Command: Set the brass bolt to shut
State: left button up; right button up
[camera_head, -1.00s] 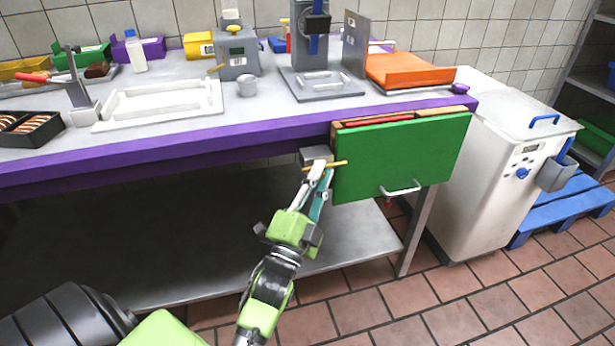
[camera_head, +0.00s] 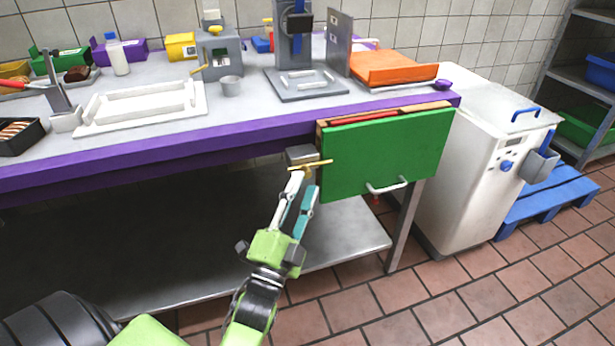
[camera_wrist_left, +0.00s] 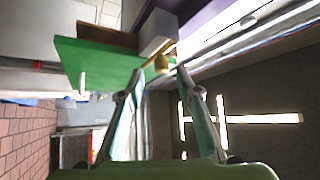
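The brass bolt (camera_head: 322,163) is a thin rod on a grey block (camera_head: 300,154) under the purple table edge. Its right end overlaps the left edge of the green drawer front (camera_head: 385,150). In the left wrist view the bolt's brass knob (camera_wrist_left: 162,63) appears between my left fingertips, with gaps at both sides. My left gripper (camera_head: 304,180) is open just below and in front of the bolt; its fingers also show in the wrist view (camera_wrist_left: 160,72). I cannot tell whether a finger touches the bolt. My right gripper is not in view.
The green front has a white handle (camera_head: 387,187) low down. A purple-edged table (camera_head: 230,130) lies above, with a steel lower shelf (camera_head: 345,240) beneath. A white cabinet (camera_head: 475,175) stands at the right.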

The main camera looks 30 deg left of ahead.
pick_arm(q)
jog(key=shift+v, duration=1.6)
jog(key=shift+f, duration=0.1)
